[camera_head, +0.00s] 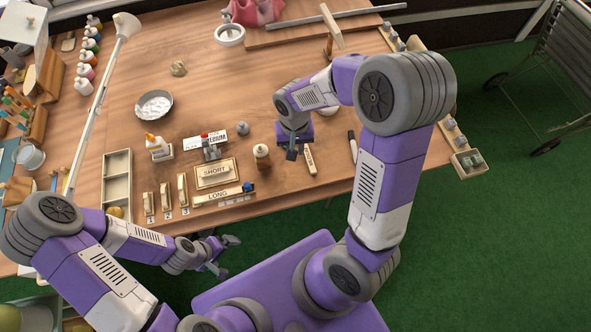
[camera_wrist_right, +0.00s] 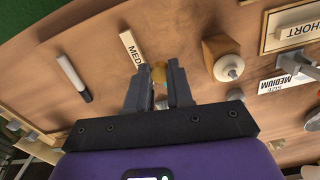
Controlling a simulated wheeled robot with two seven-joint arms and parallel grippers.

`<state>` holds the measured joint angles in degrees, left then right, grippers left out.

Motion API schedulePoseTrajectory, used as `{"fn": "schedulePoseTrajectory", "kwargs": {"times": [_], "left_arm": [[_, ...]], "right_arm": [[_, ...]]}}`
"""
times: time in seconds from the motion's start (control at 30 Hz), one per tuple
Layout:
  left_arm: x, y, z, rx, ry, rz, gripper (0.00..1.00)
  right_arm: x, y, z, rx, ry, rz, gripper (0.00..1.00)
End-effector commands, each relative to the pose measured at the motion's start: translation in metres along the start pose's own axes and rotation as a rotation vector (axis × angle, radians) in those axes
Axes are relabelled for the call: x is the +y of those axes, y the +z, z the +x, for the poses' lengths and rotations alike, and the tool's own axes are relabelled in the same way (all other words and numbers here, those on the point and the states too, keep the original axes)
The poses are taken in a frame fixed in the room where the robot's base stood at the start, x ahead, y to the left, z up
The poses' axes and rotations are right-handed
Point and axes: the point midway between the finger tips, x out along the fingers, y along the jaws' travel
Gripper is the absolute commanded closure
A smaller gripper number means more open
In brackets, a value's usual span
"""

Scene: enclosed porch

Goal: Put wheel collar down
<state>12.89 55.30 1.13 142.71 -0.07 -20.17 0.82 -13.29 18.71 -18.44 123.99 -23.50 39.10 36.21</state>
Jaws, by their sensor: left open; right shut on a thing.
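The collar is hidden in the head view. My left gripper (camera_head: 226,256) is open and empty, off the bench's front edge.
A label block (camera_head: 309,159) and a marker (camera_head: 352,145) lie near the right gripper.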

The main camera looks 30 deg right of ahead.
Motion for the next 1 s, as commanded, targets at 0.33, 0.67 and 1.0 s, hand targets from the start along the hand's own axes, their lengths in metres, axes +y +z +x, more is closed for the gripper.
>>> {"fn": "schedulePoseTrajectory", "kwargs": {"times": [0.33,0.67,1.0], "left_arm": [[-0.009,-0.001,0.023,0.001,0.000,0.000,0.00],[-0.012,-0.002,0.031,0.001,0.000,0.000,0.00],[-0.013,-0.002,0.035,0.001,0.000,0.000,0.00]], "right_arm": [[0.009,0.003,0.053,-0.006,-0.004,0.075,1.00],[0.008,0.003,0.085,-0.005,-0.004,0.072,1.00],[0.007,0.002,0.102,-0.002,-0.007,0.072,1.00]]}}
